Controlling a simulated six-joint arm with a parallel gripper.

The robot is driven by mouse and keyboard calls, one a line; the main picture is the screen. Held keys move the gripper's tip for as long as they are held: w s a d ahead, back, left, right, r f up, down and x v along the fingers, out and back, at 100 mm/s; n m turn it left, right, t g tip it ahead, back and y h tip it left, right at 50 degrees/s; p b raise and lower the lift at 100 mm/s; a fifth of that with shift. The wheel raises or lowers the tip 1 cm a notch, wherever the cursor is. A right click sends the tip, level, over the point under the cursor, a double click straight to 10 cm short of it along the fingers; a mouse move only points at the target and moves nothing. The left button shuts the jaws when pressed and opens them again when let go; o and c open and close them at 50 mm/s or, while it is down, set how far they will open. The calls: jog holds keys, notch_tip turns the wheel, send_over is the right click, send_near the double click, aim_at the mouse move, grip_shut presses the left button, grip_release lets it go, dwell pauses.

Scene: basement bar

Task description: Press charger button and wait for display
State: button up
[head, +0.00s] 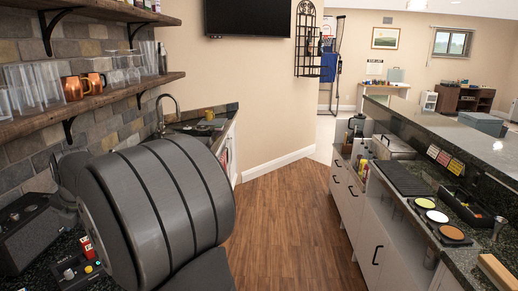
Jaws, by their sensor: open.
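A dark box-shaped device (32,238) with small round controls on top stands on the left counter, cut off by the frame's left edge. A smaller dark unit (78,272) with a round knob, a yellow spot and a red spot sits in front of it. I cannot tell which of them is the charger, and no lit display can be made out on either. My large grey arm link fills the lower left and hides part of the counter. I cannot make out my gripper's fingers in this view.
A small red and white item (87,247) stands beside the smaller unit. Shelves with glasses and copper mugs (73,88) hang above the left counter. A sink tap (167,112) is behind my arm. The wooden floor (280,220) is clear up to the right bar counter (480,150).

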grip_shut()
dwell(1.4)
